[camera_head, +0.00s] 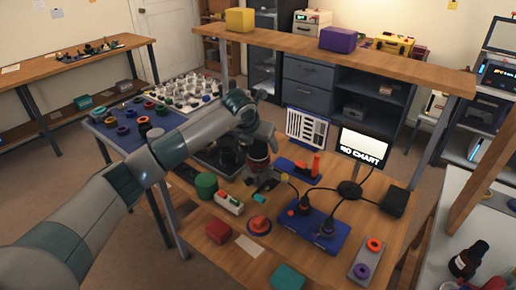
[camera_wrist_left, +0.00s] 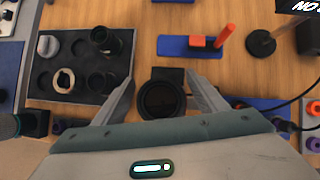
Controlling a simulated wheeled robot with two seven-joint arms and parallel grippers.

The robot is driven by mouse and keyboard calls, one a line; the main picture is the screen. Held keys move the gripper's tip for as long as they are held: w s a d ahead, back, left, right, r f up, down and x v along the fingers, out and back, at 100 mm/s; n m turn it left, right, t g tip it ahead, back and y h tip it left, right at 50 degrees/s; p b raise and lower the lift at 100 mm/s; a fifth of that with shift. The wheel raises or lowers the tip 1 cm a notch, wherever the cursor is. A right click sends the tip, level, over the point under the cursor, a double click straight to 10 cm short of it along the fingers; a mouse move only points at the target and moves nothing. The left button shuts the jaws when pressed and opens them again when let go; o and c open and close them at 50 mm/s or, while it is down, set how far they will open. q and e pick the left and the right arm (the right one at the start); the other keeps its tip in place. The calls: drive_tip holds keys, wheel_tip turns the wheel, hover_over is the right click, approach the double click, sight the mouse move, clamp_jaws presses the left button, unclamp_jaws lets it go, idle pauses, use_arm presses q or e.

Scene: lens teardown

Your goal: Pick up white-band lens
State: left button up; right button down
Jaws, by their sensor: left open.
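A dark round lens (camera_wrist_left: 161,99) lies between the fingers of my left gripper (camera_wrist_left: 160,78) in the left wrist view, seen from above, with a gap on both sides. In the head view, a dark lens with a reddish band (camera_head: 258,159) stands upright on the table, directly under my left gripper (camera_head: 262,138). The gripper is open and empty. I cannot make out a white band on this lens. Another dark lens (camera_wrist_left: 106,41) stands in the black tray (camera_wrist_left: 72,98). My right gripper is not in view.
The tray also holds a pale ring (camera_wrist_left: 64,80) and a grey part (camera_wrist_left: 47,46). A blue stand with an orange piece (camera_head: 300,168), a green cylinder (camera_head: 206,184) and a blue box with cables (camera_head: 312,226) are nearby. A raised shelf (camera_head: 290,50) runs behind.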

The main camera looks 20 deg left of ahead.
use_arm(q)
drive_tip(key=shift+c, duration=0.6)
drive_tip(key=c, duration=1.2)
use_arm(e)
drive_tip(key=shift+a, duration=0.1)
use_arm(q)
drive_tip(key=shift+r, duration=0.15)
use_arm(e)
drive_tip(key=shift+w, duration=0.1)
